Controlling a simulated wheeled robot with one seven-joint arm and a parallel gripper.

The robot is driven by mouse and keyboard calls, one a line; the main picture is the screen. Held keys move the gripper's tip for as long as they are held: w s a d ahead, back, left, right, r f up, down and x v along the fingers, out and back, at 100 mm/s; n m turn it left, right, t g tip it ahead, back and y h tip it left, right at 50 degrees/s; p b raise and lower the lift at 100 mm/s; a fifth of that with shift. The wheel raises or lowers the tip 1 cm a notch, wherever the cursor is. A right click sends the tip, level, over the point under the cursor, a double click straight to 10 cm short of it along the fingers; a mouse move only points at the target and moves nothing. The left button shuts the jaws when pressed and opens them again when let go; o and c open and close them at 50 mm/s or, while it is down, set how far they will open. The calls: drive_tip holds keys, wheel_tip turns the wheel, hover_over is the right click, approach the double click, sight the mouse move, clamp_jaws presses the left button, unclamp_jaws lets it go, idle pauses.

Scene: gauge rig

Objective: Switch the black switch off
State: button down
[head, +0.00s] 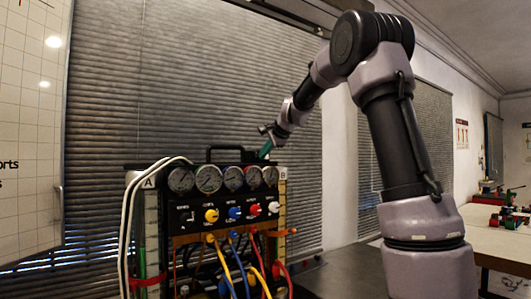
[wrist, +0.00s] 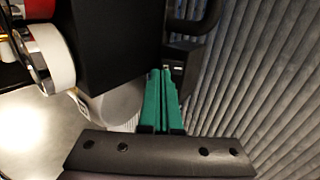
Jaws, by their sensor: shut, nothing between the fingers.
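The gauge rig (head: 187,218) stands before the blinds, with a row of dials and several coloured knobs on its dark front. My gripper (head: 262,154) is at the rig's top right, pointing down, its green fingers close to the top edge. In the wrist view the green fingers (wrist: 162,72) are together and hold nothing. Their tips are beside a small black block (wrist: 180,54) with pale marks, which may be the black switch. I cannot tell whether they touch it or which way a lever is set.
A black handle (head: 226,148) rises from the rig's top, left of my gripper. White, yellow, blue and red hoses (head: 228,264) hang in front. A dark tabletop (head: 338,274) is clear at right. A farther table (head: 500,240) holds small items.

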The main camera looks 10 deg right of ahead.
drive_tip(key=shift+w+f, duration=0.15)
drive_tip(key=shift+f, duration=0.15)
drive_tip(key=shift+w+a+r, duration=0.1)
drive_tip(key=shift+r, duration=0.7)
drive_tip(key=v, duration=1.4)
